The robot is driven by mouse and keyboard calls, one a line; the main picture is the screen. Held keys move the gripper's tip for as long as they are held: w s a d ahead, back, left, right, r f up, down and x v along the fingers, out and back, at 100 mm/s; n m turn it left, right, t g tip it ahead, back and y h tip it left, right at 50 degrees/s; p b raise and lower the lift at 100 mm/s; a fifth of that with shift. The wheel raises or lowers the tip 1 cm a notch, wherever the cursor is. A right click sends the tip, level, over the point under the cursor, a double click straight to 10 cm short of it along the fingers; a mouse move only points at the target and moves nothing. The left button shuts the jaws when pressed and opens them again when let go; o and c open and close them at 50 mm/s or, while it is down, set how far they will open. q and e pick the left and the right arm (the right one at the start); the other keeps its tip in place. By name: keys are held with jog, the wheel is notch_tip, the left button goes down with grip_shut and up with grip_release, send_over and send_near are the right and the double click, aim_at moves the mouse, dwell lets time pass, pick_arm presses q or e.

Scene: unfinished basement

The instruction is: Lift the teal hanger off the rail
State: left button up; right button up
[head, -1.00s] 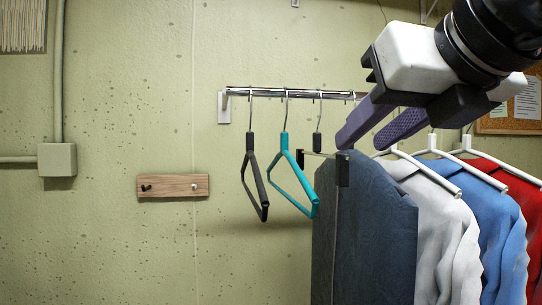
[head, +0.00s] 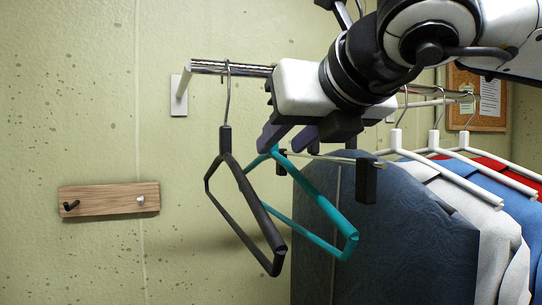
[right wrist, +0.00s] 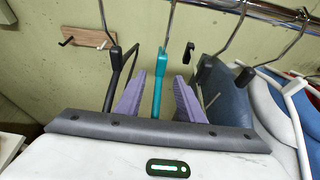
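The teal hanger (head: 340,222) hangs from the metal rail (head: 205,67), just right of a black hanger (head: 236,175). My right gripper (head: 288,140) is at the top of the teal hanger, below the rail, and hides its neck and hook in the head view. In the right wrist view, the teal hanger (right wrist: 158,85) stands between the two purple fingers of my right gripper (right wrist: 160,95). A gap shows on each side of it, so the fingers are open around it. The teal hook still runs up to the rail (right wrist: 265,12). My left gripper is not in view.
Right of the teal hanger, a clip hanger (head: 366,182) holds a dark blue garment (head: 400,235). Grey, blue and red garments hang farther right on white hangers. A wooden peg board (head: 105,199) is on the wall at left, with bare wall around it.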

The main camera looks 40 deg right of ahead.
aim_at(273, 150)
jog(key=p+x, duration=0.1)
jog(key=x, duration=0.4)
jog(key=shift+w+r, duration=0.15)
grip_shut()
